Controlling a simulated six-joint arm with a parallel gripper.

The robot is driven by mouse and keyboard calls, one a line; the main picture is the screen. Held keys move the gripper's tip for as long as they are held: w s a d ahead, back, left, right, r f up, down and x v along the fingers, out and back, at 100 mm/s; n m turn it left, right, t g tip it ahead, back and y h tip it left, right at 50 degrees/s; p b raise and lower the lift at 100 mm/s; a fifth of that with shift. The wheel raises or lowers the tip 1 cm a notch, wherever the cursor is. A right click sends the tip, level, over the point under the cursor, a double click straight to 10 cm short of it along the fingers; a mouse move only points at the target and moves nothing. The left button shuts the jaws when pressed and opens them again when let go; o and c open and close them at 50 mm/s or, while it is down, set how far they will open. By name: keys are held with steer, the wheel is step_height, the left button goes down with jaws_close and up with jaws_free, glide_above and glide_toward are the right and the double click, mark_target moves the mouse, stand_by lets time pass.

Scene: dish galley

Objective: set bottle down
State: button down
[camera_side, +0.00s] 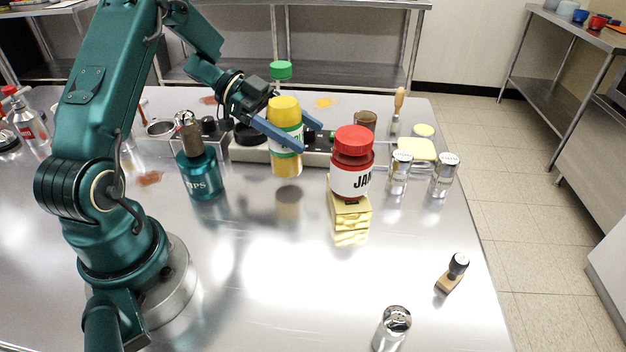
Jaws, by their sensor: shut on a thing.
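A yellow bottle (286,165) with a yellow cap and a white and green label band is held upright between the two blue fingers of my gripper (290,139). My gripper is shut on it near the label. The bottle appears to hang above the steel table (270,310), with a dark reflection or shadow below and in front of it. The exact gap under its base is hard to tell.
A red-capped jar (351,165) stands on yellow blocks (350,220) to the right. A teal bottle (199,172) stands to the left. A green-capped bottle (280,72) and a grey rack (242,154) are behind. Shakers (445,176) stand farther right. The front middle is clear.

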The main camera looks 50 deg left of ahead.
steer(key=shift+f, duration=1.4)
steer(key=shift+f, duration=0.1)
jaws_free()
steer(key=shift+f, duration=0.1)
steer(key=shift+s+a+r, duration=0.1)
steer(key=shift+a+r, duration=0.15)
steer(key=shift+r, duration=0.05)
steer(key=v, duration=1.1)
steer(key=shift+s+a, duration=0.15)
steer(key=shift+s, duration=0.05)
